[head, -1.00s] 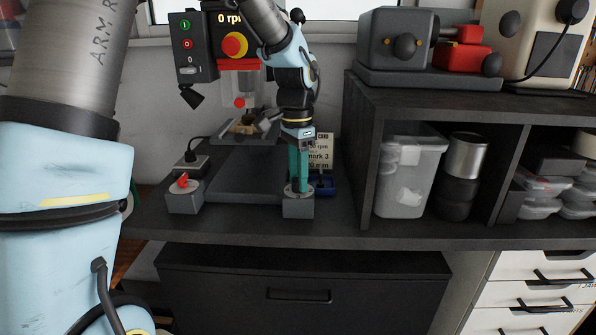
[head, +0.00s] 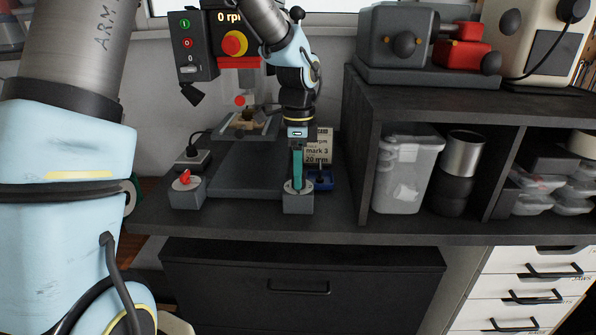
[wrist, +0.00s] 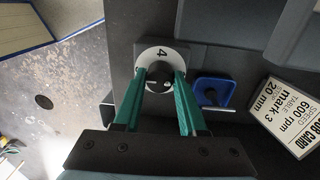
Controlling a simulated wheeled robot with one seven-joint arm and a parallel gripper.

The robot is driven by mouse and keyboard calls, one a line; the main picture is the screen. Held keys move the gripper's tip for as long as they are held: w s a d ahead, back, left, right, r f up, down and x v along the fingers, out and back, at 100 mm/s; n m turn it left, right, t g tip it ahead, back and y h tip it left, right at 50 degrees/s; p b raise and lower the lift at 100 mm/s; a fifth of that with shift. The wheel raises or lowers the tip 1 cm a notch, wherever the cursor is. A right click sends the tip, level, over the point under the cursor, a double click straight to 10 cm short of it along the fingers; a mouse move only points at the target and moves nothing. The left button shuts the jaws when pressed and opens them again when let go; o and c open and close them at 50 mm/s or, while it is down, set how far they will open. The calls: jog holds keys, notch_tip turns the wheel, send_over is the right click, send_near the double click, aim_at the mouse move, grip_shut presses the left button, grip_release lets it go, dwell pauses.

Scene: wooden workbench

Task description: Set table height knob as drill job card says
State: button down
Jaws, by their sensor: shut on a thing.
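The table height knob (wrist: 160,77) is dark and round, on a white dial (wrist: 150,57) where a "4" shows. Its grey box (head: 298,204) stands at the bench's front edge. My gripper (wrist: 160,79) points down with its teal fingers shut on the knob, one on each side. In the head view my gripper (head: 298,184) hides most of the knob. Other dial marks and any pointer cannot be read. The job card (wrist: 283,118) reads speed 600 rpm, table mark 3, 20 mm. It stands behind the knob in the head view (head: 320,147).
A blue tray (wrist: 214,91) sits close beside the knob box. The drill press with its "0 rpm" display (head: 229,17) stands behind. A box with a red knob (head: 186,192) is to the left. A dark shelf (head: 366,150) rises on the right.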

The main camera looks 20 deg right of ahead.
jog(key=shift+d, duration=0.1)
jog(key=shift+c, duration=2.3)
grip_release()
notch_tip(320, 180, up, 11)
jog(key=b, duration=0.2)
jog(key=shift+w, duration=0.2)
jog(key=shift+f, duration=0.15)
